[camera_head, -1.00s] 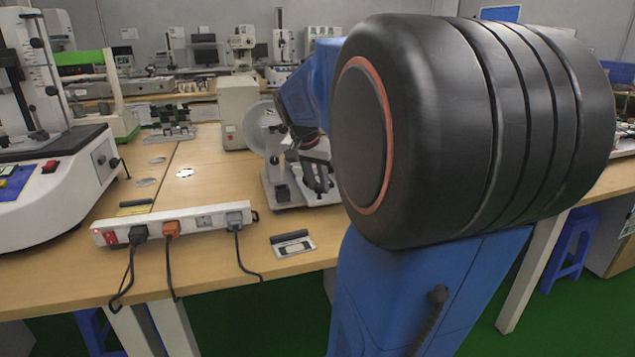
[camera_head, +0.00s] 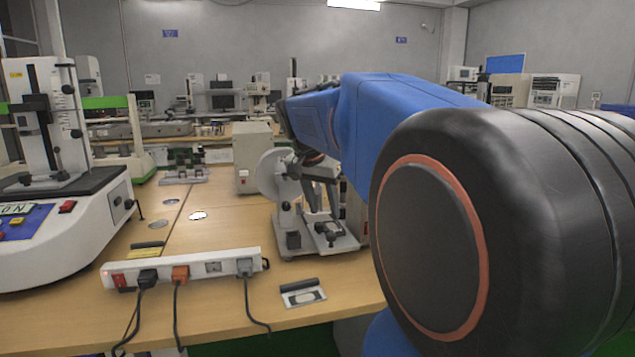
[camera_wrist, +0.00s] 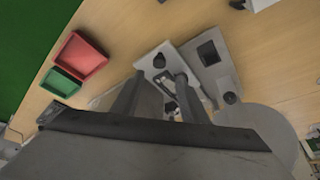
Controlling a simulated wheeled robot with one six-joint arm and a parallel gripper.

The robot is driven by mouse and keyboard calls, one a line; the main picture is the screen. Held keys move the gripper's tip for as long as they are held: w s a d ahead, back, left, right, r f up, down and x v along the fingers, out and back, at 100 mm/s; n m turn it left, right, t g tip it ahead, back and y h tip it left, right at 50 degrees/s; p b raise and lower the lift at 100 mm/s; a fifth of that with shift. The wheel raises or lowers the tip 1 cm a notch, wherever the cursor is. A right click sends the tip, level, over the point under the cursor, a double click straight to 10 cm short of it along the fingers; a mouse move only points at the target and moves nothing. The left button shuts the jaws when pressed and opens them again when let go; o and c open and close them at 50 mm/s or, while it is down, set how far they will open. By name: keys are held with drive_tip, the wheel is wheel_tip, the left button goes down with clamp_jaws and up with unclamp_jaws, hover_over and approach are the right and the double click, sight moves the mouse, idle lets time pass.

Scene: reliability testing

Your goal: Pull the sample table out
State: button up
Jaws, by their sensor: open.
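A grey metal test device with a round disc (camera_head: 270,172) stands on the wooden bench, in the middle of the head view. What appears to be its sample table (camera_head: 345,243) is the low grey plate at the right front, with a small dark knob. It also shows in the wrist view (camera_wrist: 150,62), beside a second grey plate (camera_wrist: 215,66) with a dark square. My gripper (camera_head: 322,208) is open, fingers pointing down, over this plate. In the wrist view the fingers (camera_wrist: 158,84) lie apart around the plate's knob area. Whether they touch anything cannot be told.
A power strip (camera_head: 190,268) with several cords lies at the bench front. A white machine (camera_head: 70,225) stands at left. A beige box (camera_head: 253,155) is behind the device. Red (camera_wrist: 80,58) and green (camera_wrist: 62,83) trays lie near the bench edge in the wrist view.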

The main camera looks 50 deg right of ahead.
drive_tip(key=v, duration=0.8)
drive_tip(key=shift+r, duration=0.15)
drive_tip(key=s+a+f+n+t+y, duration=0.1)
drive_tip(key=s+a+f+n, duration=0.2)
drive_tip(key=a+f+n, duration=0.2)
drive_tip(key=s+a+f+n+t+y, duration=0.1)
drive_tip(key=s+a+f+n, duration=0.3)
drive_tip(key=a+f, duration=0.7)
drive_tip(key=s+a+f+n+t+y, duration=0.1)
drive_tip(key=s+a+f+n, duration=0.3)
drive_tip(key=a+f, duration=0.5)
drive_tip(key=shift+f+n+t+y, duration=0.4)
drive_tip(key=shift+n+y, duration=0.3)
drive_tip(key=shift+n, duration=0.5)
drive_tip(key=shift+o, duration=0.4)
drive_tip(key=shift+d, duration=0.1)
